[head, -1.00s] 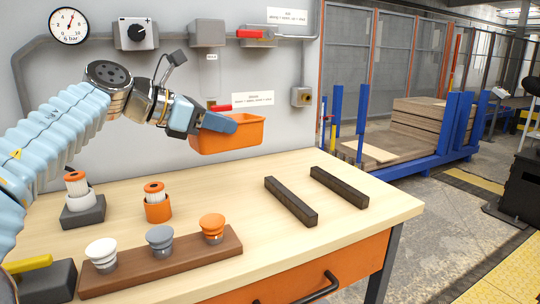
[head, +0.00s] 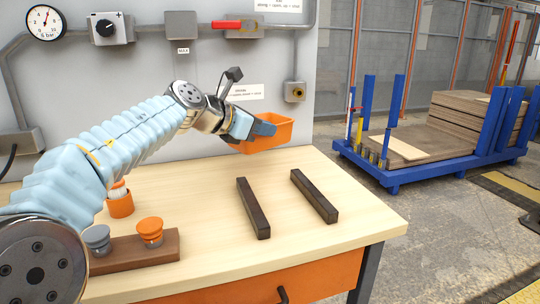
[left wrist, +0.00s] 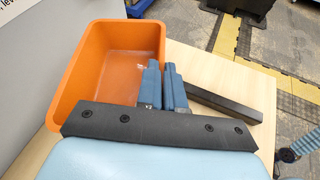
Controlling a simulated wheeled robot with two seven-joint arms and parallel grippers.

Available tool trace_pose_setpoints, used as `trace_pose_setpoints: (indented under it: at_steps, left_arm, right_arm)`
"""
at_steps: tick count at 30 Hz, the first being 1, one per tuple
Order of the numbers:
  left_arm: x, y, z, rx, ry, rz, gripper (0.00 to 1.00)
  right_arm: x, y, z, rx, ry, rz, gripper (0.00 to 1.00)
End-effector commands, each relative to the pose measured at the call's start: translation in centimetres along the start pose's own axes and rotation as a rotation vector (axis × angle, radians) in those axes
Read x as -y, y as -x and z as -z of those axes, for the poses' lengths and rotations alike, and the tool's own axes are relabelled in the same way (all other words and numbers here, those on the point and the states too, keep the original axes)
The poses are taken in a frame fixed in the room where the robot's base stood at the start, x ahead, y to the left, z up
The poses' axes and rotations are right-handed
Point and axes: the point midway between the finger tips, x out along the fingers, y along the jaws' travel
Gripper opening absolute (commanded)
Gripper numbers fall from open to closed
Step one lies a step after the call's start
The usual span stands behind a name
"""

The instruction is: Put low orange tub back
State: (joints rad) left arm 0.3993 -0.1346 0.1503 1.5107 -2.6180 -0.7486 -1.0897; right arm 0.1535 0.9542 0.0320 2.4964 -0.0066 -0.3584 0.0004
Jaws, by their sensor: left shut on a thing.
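The low orange tub (head: 272,134) is held at the back of the table, near the grey wall, behind two dark bars. It is tilted a little in the head view. My left gripper (head: 263,128) is shut on the tub's near wall. In the left wrist view the blue fingertips (left wrist: 164,84) sit close together at the wall of the tub (left wrist: 98,92), which looks empty inside. I cannot tell for sure how far its base is above the table.
The dark bars (head: 253,208) (head: 314,196) lie apart on the pale tabletop (head: 205,195). A wooden block (head: 135,250) with grey and orange knobs and an orange cup (head: 120,205) stand at the left. A blue rack (head: 400,170) with boards stands beyond the table.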

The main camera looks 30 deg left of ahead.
Motion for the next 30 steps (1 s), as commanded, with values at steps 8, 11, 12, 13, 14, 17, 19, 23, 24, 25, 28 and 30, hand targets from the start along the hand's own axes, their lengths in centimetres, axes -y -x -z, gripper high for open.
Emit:
trace_pose_setpoints:
  at_steps: [8,11,12,13,14,17,19,23,24,25,28,30]
  left_arm:
    - [-1.4,-4.2,3.3,-0.002,0.001,-0.001,0.00]
    - [-1.6,-4.8,3.8,-0.002,0.001,-0.001,0.00]
    - [-1.8,-5.3,4.2,-0.003,0.002,0.000,0.00]
    - [-1.9,-5.8,4.5,-0.003,0.003,0.000,0.00]
    - [-1.8,-5.9,5.2,-0.003,0.002,0.000,0.00]
    - [-1.5,-6.4,6.5,-0.003,0.002,0.000,0.00]
    - [-1.4,-6.6,6.9,-0.002,0.001,0.000,0.00]
    - [-1.4,-6.6,6.9,-0.001,0.000,-0.001,0.00]
    - [-1.4,-6.5,6.9,-0.001,0.000,-0.001,0.00]
    - [-1.4,-6.5,6.8,-0.001,0.000,-0.001,0.00]
    - [-1.4,-6.6,7.0,-0.001,0.000,0.000,0.00]
    - [-1.3,-6.7,7.2,-0.001,0.000,0.000,0.00]
  right_arm:
    - [-0.3,-0.8,0.0,-0.001,-0.001,-0.001,0.43]
    - [-0.4,-0.9,0.0,-0.001,-0.002,-0.001,0.43]
    - [-0.5,-1.0,0.0,-0.001,-0.002,-0.001,0.43]
    - [-0.5,-1.1,0.0,-0.001,-0.002,-0.001,0.43]
    - [-0.7,-1.5,0.0,-0.001,-0.002,-0.001,0.43]
    - [-0.9,-2.0,0.0,-0.002,-0.003,-0.002,0.43]
    - [-0.9,-2.0,0.0,-0.002,-0.003,-0.002,0.43]
    - [-0.9,-1.9,0.0,-0.002,-0.004,-0.002,0.43]
    - [-0.9,-1.9,0.0,-0.002,-0.004,-0.002,0.43]
    - [-0.9,-1.9,0.0,-0.002,-0.004,-0.002,0.43]
    - [-0.9,-2.0,0.0,-0.002,-0.004,-0.002,0.43]
    - [-1.0,-2.2,0.0,-0.002,-0.004,-0.003,0.43]
